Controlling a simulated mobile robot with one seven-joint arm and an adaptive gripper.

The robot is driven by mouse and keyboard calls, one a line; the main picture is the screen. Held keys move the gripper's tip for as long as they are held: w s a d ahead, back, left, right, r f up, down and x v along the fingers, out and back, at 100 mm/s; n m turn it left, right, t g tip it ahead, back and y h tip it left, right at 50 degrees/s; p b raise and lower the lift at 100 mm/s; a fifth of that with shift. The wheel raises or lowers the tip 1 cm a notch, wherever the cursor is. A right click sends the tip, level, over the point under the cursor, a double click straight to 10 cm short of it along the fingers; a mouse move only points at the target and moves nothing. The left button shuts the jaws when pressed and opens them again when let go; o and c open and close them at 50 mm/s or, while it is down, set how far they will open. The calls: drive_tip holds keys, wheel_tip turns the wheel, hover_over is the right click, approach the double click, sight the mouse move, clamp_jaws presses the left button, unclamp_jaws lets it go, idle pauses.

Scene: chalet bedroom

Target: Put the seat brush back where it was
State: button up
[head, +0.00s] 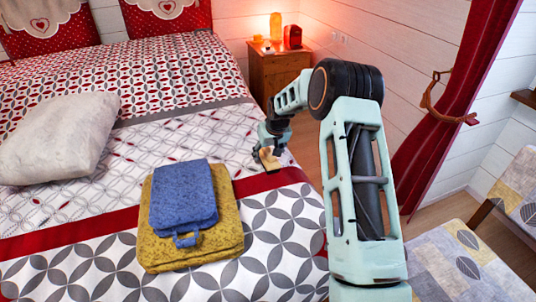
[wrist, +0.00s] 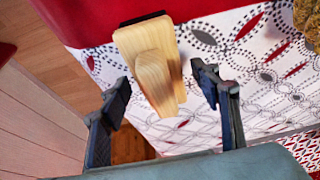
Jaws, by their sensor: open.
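The seat brush (head: 270,160) has a pale wooden body and lies at the right edge of the bed (head: 190,130), on the patterned cover near the red band. In the wrist view the brush (wrist: 150,62) shows a raised wooden grip and a dark strip at its far end. My gripper (head: 266,148) is just over the brush in the head view and partly hides it. In the wrist view my gripper (wrist: 165,88) is open, with one finger on either side of the brush's near end. Gaps show between the wood and both fingers.
Folded blue (head: 183,195) and yellow (head: 190,245) towels lie stacked on the bed, left of my arm. A grey-white pillow (head: 62,138) lies further left. A wooden nightstand (head: 280,72) with a glowing lamp stands behind. Patterned chairs (head: 460,262) stand at the right.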

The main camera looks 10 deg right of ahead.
drive_tip(key=p+v, duration=0.2)
drive_tip(key=v, duration=1)
drive_tip(key=shift+r, duration=0.2)
drive_tip(key=shift+w, duration=0.1)
